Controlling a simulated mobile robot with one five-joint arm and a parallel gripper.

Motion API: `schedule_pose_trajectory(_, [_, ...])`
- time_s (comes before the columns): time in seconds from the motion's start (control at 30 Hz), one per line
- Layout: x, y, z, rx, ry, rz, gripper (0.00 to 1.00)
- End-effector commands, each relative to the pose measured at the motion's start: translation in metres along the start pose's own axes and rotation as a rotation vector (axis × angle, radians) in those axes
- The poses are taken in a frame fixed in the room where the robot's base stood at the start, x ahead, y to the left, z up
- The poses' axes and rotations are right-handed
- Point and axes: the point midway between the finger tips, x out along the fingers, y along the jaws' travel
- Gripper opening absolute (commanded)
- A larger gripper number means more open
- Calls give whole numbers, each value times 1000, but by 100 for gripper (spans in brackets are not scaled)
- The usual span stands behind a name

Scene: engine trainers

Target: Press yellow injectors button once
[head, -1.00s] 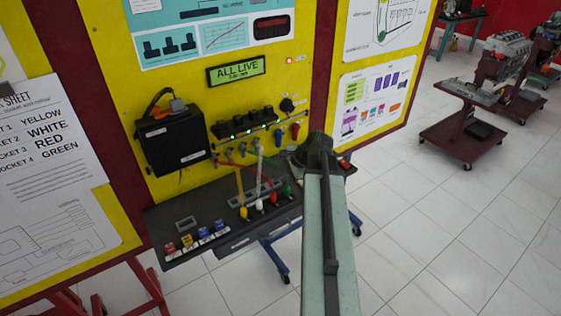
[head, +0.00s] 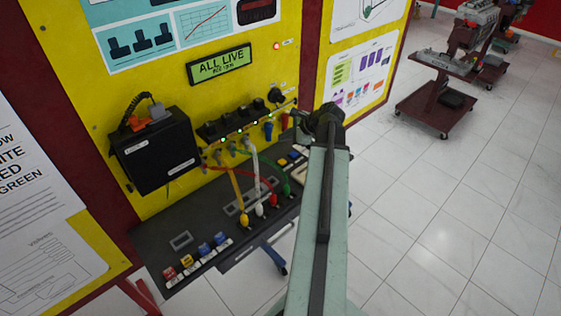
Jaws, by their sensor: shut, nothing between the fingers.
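A yellow button (head: 187,261) stands in a row on the dark sloping shelf (head: 161,242), between a red button (head: 169,272) and two blue ones. A second small yellow piece (head: 283,163) shows at the shelf's right end, close to my arm. The labels are too small to read, so I cannot tell which is marked injectors. My arm rises from the bottom, and its dark joint is in front of the panel's right side, right of the shelf.
The yellow panel (head: 140,60) behind the shelf carries a black box (head: 155,150) and a display reading ALL LIVE (head: 219,65). Coloured cables (head: 254,175) hang down to the shelf. A dark red trolley (head: 436,104) stands at the right. White floor is open there.

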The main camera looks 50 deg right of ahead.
Motion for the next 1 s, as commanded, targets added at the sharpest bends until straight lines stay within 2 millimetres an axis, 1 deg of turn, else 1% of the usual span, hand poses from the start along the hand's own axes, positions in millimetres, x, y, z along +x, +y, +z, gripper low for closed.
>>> schedule_pose_trajectory(0.17, [9, 7, -6, -1, 0, 0, 0])
schedule_pose_trajectory(0.6, [53, 39, -39, -1, 0, 1, 0])
schedule_pose_trajectory(0.7, [60, 44, -44, -1, 0, 0, 0])
schedule_pose_trajectory(1.0, [61, 44, -44, -1, 0, 0, 0])
